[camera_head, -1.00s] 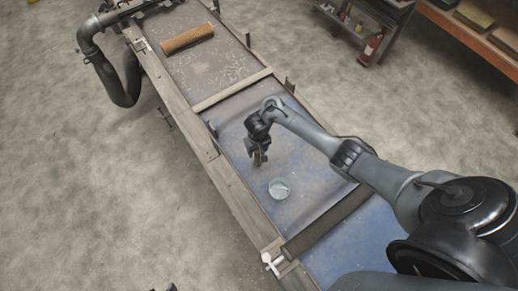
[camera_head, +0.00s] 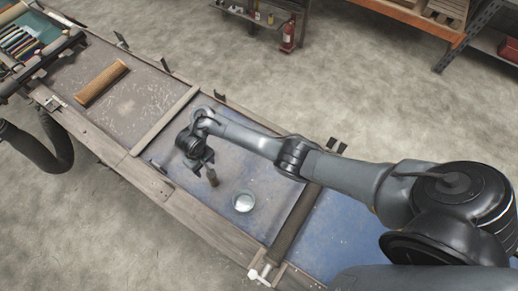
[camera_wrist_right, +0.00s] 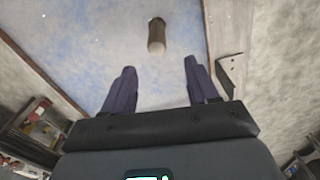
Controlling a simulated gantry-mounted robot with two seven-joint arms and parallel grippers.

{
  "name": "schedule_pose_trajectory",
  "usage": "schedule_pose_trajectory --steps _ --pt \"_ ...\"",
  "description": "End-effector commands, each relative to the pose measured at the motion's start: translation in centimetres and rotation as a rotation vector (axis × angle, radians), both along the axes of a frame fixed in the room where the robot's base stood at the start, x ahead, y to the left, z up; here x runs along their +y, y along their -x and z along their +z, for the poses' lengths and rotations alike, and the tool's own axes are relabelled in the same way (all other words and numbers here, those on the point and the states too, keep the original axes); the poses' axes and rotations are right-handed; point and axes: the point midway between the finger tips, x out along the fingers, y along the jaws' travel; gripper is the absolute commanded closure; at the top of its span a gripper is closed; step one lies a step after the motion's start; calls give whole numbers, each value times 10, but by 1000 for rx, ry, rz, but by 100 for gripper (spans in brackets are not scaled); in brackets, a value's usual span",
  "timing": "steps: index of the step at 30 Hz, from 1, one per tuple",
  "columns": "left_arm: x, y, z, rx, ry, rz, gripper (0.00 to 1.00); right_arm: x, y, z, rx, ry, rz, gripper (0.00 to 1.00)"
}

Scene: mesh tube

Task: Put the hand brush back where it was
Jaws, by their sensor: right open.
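In the right wrist view the same piece (camera_wrist_right: 156,37) has a dark end and a pale end. It lies beyond the fingertips, roughly in line with the gap between them. My right gripper (camera_wrist_right: 159,66) is open, with nothing between its two fingers. Whether the piece stands or lies I cannot tell. My left gripper is not in view.
A tan roll (camera_head: 102,83) lies on the brown section to the left. A wooden crossbar (camera_head: 165,120) divides the sections. Clear blue surface lies around the dish.

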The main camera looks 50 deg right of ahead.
Motion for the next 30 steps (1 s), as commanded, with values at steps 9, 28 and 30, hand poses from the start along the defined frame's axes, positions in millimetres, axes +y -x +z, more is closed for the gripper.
schedule_pose_trajectory --steps 9,28,30 --pt "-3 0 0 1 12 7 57 23 50 -26 -163 -36 110 41" --pt "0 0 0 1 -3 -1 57 -69 249 86 -291 13 152 41" --pt "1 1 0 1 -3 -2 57 -73 257 94 -291 14 155 41"
